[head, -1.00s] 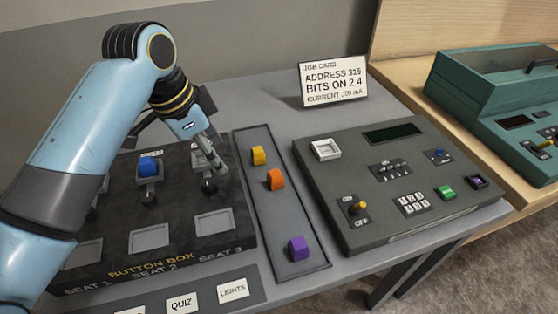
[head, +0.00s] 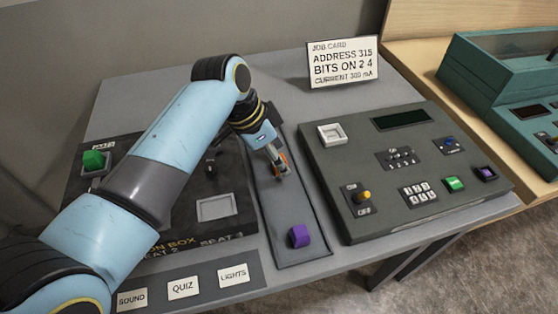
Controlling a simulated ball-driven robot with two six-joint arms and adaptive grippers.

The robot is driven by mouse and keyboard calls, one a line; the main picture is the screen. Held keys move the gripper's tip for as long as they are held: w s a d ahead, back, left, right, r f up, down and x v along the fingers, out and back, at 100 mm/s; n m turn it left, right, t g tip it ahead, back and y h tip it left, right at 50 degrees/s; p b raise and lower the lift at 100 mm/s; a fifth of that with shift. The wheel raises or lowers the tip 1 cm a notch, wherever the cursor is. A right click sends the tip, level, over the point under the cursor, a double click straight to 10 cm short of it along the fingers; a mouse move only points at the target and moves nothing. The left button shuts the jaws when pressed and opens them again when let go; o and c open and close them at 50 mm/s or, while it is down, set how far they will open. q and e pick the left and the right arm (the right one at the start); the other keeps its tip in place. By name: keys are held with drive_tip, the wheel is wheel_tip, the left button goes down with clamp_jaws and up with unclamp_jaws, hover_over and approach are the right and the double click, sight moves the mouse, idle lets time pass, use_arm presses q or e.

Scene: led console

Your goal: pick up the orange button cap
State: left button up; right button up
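The orange button cap (head: 282,157) is in the long grey tray (head: 272,214) between the black button box and the grey console. Only a sliver of orange shows, at the fingers of my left gripper (head: 279,168). The gripper reaches down over the cap from the left, with its fingertips at the cap. The fingers hide most of the cap, so I cannot tell whether they are closed on it or whether it touches the tray. My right gripper is not in view.
A purple cap (head: 299,236) lies nearer in the same tray. The button box (head: 237,225), partly behind my arm, has a green cap (head: 93,160) at its left. The console (head: 333,184) stands close on the right. A job card (head: 343,62) stands behind.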

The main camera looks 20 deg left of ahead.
use_arm(q)
drive_tip(key=shift+w+f, duration=0.1)
drive_tip(key=shift+f, duration=0.1)
drive_tip(key=c, duration=1.1)
